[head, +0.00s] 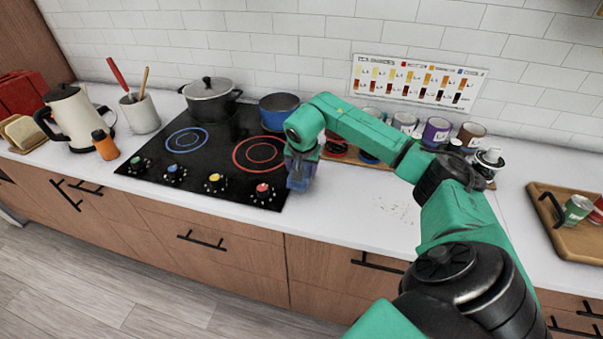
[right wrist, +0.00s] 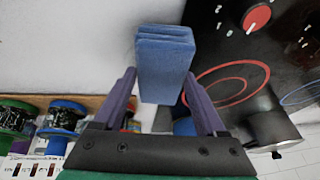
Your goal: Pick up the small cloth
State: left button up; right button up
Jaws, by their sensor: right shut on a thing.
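The small cloth is a blue, folded, block-like piece. In the right wrist view the cloth (right wrist: 166,65) stands between the two purple fingers of my right gripper (right wrist: 160,84), which is shut on it. In the head view my right gripper (head: 301,160) points down at the right edge of the cooktop, with the cloth (head: 299,184) at its tips. I cannot tell whether the cloth touches the counter. My left gripper is out of view.
The black cooktop (head: 215,150) with a grey pot (head: 210,100) and a blue pan (head: 279,110) lies left of the gripper. Several mugs stand along the wall to the right. The white counter (head: 350,215) in front is mostly clear. A wooden tray (head: 570,237) sits far right.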

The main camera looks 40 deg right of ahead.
notch_tip(320, 180, up, 18)
jog(key=b, duration=0.1)
jog(key=shift+r, duration=0.15)
jog(key=o, duration=0.8)
jog(key=shift+c, duration=0.2)
jog(key=c, duration=0.5)
jog(key=shift+c, duration=0.5)
